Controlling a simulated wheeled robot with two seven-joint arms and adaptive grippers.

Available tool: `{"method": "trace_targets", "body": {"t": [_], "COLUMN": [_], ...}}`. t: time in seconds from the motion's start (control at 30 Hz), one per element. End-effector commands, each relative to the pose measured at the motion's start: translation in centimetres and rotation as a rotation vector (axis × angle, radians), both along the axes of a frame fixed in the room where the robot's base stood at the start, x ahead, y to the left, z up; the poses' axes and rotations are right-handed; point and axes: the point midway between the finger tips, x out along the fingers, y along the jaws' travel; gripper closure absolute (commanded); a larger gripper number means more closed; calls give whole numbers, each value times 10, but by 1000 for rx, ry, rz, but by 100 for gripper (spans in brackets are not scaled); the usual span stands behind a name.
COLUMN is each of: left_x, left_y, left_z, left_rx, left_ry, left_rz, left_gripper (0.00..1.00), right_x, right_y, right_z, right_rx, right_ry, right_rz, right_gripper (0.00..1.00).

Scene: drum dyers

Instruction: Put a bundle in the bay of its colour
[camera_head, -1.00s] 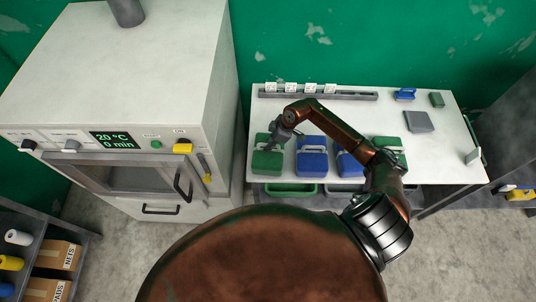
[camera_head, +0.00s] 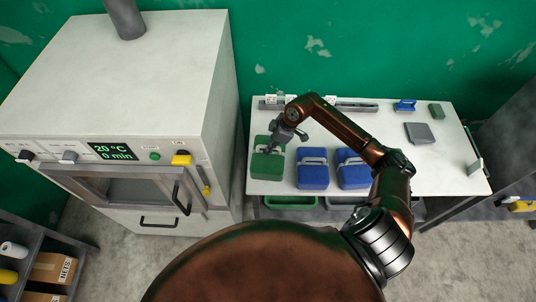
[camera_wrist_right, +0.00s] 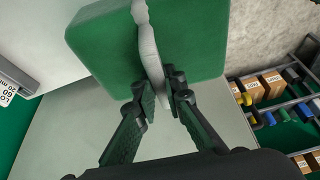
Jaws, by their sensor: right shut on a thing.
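A green bundle (camera_head: 266,168) with a pale band or handle stands at the left end of the white table (camera_head: 444,165). My right gripper (camera_head: 273,148) is at its top. In the right wrist view my right gripper (camera_wrist_right: 162,92) is shut on the pale band of the green bundle (camera_wrist_right: 108,42). Whether the bundle is off the table I cannot tell. A blue bundle (camera_head: 312,174) stands to its right, with another blue bundle (camera_head: 353,174) beyond, close to my arm. Below the table edge is a green tray (camera_head: 290,202). My left gripper is not in view.
The white oven (camera_head: 150,75) stands close on the left of the table. A grey rail (camera_head: 356,106) runs along the back. A blue item (camera_head: 404,106), a small green block (camera_head: 437,110) and a grey slab (camera_head: 419,133) lie at the right.

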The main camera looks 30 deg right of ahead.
Motion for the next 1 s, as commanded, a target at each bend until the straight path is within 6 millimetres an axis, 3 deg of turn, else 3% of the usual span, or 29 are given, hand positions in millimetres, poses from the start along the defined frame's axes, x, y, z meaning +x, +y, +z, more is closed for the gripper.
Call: {"method": "trace_targets", "body": {"t": [0.2, 0.43, 0.8, 1.0], "left_x": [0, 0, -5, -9], "left_y": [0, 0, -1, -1], "left_z": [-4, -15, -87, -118], "left_rx": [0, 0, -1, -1], "left_ry": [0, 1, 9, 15], "left_rz": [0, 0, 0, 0], "left_gripper": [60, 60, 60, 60], "right_x": [1, 0, -25, -42], "right_y": [0, 11, 78, 99], "right_z": [22, 24, 21, 21], "right_rx": [2, 9, 23, 13], "right_ry": [-3, -3, 5, 2], "right_rz": [1, 7, 36, 29], "right_gripper": [100, 100, 100, 100]}}
